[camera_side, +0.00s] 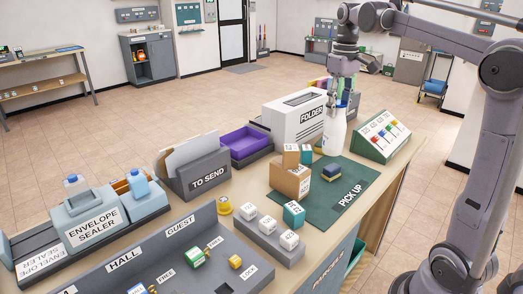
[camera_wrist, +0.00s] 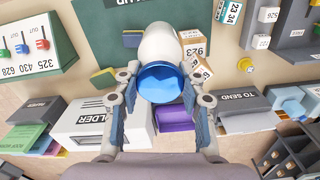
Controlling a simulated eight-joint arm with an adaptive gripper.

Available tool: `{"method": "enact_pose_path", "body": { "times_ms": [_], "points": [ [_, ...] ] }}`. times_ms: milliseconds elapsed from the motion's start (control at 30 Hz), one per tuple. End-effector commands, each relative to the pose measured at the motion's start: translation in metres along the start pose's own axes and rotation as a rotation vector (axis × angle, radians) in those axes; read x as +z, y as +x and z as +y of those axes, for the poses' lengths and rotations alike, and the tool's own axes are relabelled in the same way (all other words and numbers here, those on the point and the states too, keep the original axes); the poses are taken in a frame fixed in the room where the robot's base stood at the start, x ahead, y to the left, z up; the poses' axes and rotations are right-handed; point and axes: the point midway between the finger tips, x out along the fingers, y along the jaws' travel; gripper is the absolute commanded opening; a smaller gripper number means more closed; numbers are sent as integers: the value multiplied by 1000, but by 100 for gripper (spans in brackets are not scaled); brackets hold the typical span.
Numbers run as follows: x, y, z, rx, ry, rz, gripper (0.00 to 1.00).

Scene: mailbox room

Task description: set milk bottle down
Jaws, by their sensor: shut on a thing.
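The milk bottle (camera_side: 334,137) is white with a blue cap and is upright at the back part of the green PICK UP mat (camera_side: 340,199). I cannot tell whether its base touches the mat. My gripper (camera_side: 341,100) is above it, pointing down, with its fingers shut around the bottle's top. In the wrist view the blue cap (camera_wrist: 161,82) is between the fingers of my gripper (camera_wrist: 161,88), and the white body (camera_wrist: 160,42) extends beyond it over the mat (camera_wrist: 85,45).
Cardboard boxes (camera_side: 289,181) and a dark blue and yellow block (camera_side: 331,172) are on the mat. The FOLDER machine (camera_side: 292,120) stands left of the bottle, and a sloped green panel (camera_side: 382,136) stands right. The mat's front part is clear.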

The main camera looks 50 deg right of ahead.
Motion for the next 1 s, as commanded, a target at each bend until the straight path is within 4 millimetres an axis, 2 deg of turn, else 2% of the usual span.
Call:
{"method": "enact_pose_path", "body": {
  "times_ms": [33, 333, 700, 900, 1000],
  "points": [
    [0, 1, 16, 0, -40, 0, 0],
    [8, 11, 94, 0, -344, 0, 0],
    [37, 27, 189, 0, -715, 0, 0],
    [55, 34, 225, 0, -867, 0, 0],
    [61, 36, 235, 0, -913, 1, 0]
  ]
}}
